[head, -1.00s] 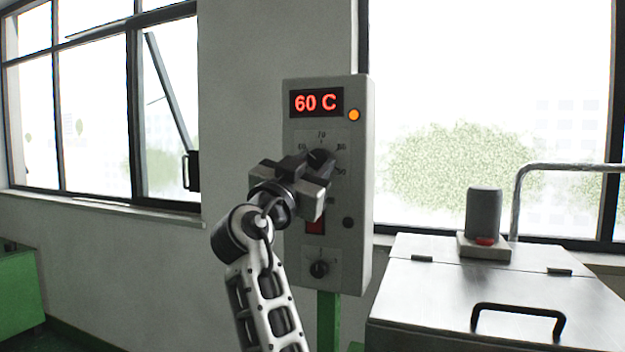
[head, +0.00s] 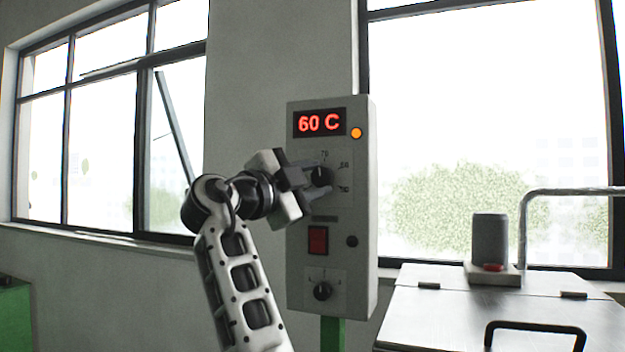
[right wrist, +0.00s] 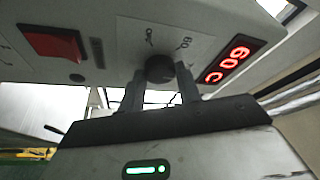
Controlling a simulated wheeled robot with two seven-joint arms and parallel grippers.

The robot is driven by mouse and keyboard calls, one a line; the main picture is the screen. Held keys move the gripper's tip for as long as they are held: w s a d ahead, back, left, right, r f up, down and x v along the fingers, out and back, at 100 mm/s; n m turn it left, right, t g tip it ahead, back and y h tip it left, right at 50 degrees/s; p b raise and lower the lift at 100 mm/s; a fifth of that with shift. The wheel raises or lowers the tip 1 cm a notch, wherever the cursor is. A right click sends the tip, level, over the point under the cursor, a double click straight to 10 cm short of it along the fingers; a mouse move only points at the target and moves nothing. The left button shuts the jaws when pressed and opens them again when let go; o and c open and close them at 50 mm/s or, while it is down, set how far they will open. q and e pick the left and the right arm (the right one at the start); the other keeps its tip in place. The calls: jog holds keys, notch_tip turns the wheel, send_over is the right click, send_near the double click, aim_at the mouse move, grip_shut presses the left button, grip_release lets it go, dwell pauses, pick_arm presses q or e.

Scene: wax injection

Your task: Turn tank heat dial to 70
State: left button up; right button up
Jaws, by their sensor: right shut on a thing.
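The tank heat dial (head: 321,175) is a round black knob on the upper part of a grey control box (head: 362,220), with 70, 80 and further marks around it. The red display (head: 319,123) above it reads 60 C. My right gripper (head: 314,178) comes from the left and is shut on the dial. In the right wrist view the two dark fingers of the gripper (right wrist: 160,82) sit on either side of the dial (right wrist: 159,68). I cannot make out where the dial's pointer stands. My left gripper is out of view.
An orange lamp (head: 356,133) is lit beside the display. A metal tank lid (head: 455,305) with a black handle stands at right. Windows lie behind.

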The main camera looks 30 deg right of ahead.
jog(key=shift+m, duration=0.6)
jog(key=o, duration=1)
jog(key=shift+c, duration=0.2)
jog(key=b+v, duration=0.1)
jog(key=v, duration=1.5)
jog(key=shift+r+b, duration=0.25)
jog(key=shift+b, duration=0.1)
